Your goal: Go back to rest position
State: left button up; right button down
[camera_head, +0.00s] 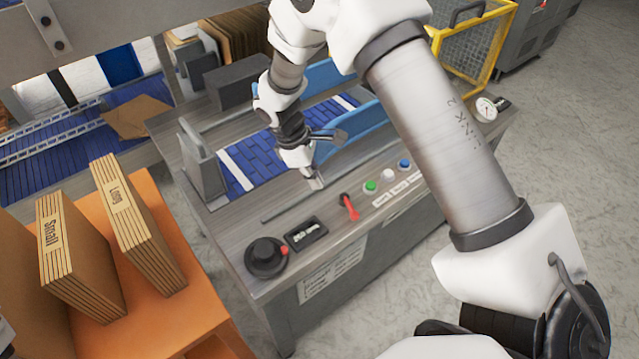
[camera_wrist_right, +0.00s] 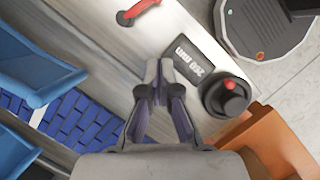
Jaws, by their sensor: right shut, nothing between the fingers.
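My right gripper (camera_head: 316,182) is over the grey top of the case packer (camera_head: 283,215), between the blue conveyor belt and the front control panel. In the right wrist view my right gripper (camera_wrist_right: 158,78) has its fingers together at the tips, with nothing held. My right arm reaches across from the right of the head view. I do not see my left gripper.
The panel has a black knob (camera_head: 266,257), a display (camera_head: 306,234), a red lever (camera_head: 350,207) and several buttons. Blue guide rails (camera_head: 350,128) flank the belt. Flat cardboard stacks (camera_head: 137,222) stand on an orange stand (camera_head: 190,315) at left.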

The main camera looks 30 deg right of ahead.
jog(key=s+a+f+m+y, duration=0.1)
jog(key=s+a+f+m, duration=0.1)
jog(key=s+f, duration=0.6)
jog(key=s+a+f+m+g+y, duration=0.1)
jog(key=s+f+m, duration=0.25)
jog(key=s, duration=0.85)
jog(key=s+a+f+m+y, duration=0.1)
jog(key=s+a+f+m, duration=0.1)
jog(key=s+f, duration=0.6)
jog(key=w+r+m+t, duration=0.2)
jog(key=w+t, duration=0.1)
jog(key=shift+d+m+t, duration=0.2)
jog(key=shift+m+t, duration=0.05)
jog(key=shift+t, duration=0.05)
